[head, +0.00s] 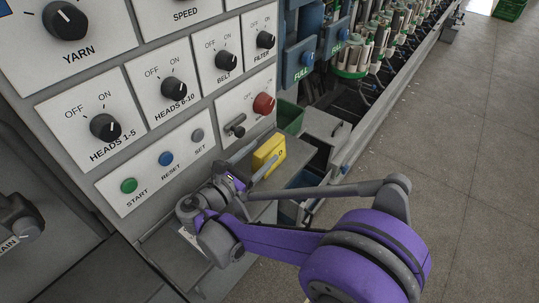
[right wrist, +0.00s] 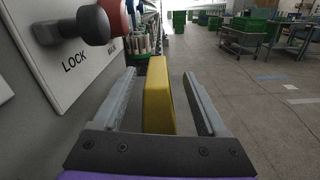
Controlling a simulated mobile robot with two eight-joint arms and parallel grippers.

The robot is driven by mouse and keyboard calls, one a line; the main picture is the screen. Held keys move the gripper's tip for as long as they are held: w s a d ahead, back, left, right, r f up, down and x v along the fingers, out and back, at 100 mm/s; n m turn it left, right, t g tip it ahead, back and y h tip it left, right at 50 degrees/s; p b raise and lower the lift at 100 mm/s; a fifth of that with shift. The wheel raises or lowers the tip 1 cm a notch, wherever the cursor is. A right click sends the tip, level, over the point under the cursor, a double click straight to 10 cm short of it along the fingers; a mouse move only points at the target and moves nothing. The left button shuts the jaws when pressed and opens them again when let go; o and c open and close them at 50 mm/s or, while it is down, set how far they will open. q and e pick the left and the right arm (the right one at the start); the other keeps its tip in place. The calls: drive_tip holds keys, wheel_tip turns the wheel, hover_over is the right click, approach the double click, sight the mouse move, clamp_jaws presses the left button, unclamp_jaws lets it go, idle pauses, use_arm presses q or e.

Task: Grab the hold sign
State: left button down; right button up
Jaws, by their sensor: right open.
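The hold sign (head: 268,152) is a small yellow block, upright on a grey ledge at the right side of the control panel. In the right wrist view the yellow sign (right wrist: 159,96) stands between the two fingers, with a gap on each side. My right gripper (head: 257,161) is open around the sign, one finger on each side. In the right wrist view my right gripper (right wrist: 165,95) shows both fingers apart. Part of the sign is hidden behind the near finger in the head view. My left gripper is not in view.
The control panel (head: 150,118) with knobs and buttons rises close to the left. A red knob (head: 264,104) and a lock lever (head: 235,126) sit just above the gripper. Open floor (head: 455,150) lies at right.

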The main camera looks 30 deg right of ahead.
sight(281, 135)
drive_tip(key=x, duration=0.4)
drive_tip(key=shift+w+d+f, duration=0.25)
drive_tip(key=shift+w+f, duration=0.05)
clamp_jaws()
